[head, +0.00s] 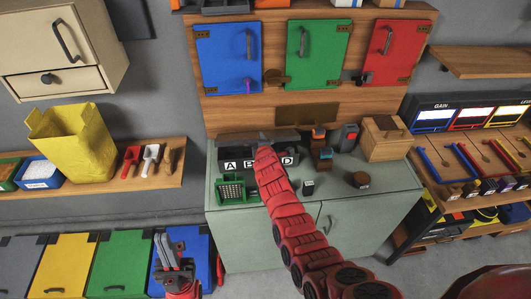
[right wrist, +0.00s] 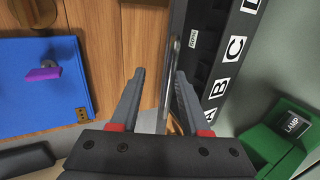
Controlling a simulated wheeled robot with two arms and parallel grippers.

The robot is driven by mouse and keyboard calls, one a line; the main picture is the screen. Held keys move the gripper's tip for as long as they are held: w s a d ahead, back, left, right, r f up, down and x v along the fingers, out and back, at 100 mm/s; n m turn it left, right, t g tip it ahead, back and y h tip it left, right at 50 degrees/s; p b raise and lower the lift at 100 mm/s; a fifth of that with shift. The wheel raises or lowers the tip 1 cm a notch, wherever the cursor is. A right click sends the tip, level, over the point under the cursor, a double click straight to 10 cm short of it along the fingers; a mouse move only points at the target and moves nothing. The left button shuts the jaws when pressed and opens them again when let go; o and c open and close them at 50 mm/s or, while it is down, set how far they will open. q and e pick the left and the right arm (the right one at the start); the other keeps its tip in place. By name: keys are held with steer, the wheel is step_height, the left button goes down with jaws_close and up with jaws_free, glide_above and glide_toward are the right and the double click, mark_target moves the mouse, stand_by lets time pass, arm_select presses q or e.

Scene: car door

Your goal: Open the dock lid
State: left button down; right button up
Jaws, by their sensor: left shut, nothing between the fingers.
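The dock (head: 232,163) is a dark box with white letter labels on the green-grey cabinet, and it also shows on the right of the right wrist view (right wrist: 232,72). Its dark lid (head: 275,134) is partly hidden by my right arm; I cannot tell how far it is raised. My right gripper (right wrist: 161,75) is at the dock, its fingers apart on either side of a thin grey metal piece, seen edge-on. I cannot tell whether they touch it. My left gripper (head: 170,250) is shut and empty at lower left, in front of the blue bin, away from the dock.
Blue (head: 228,58), green (head: 317,52) and red (head: 391,50) doors are on the wooden board above. Floor bins are at lower left.

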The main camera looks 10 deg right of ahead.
steer(key=b+v, duration=0.3)
steer(key=v, duration=1.2)
steer(key=shift+s+r+b, duration=0.25)
steer(key=shift+s+b, duration=0.05)
steer(key=shift+b, duration=0.1)
steer(key=shift+w, duration=0.1)
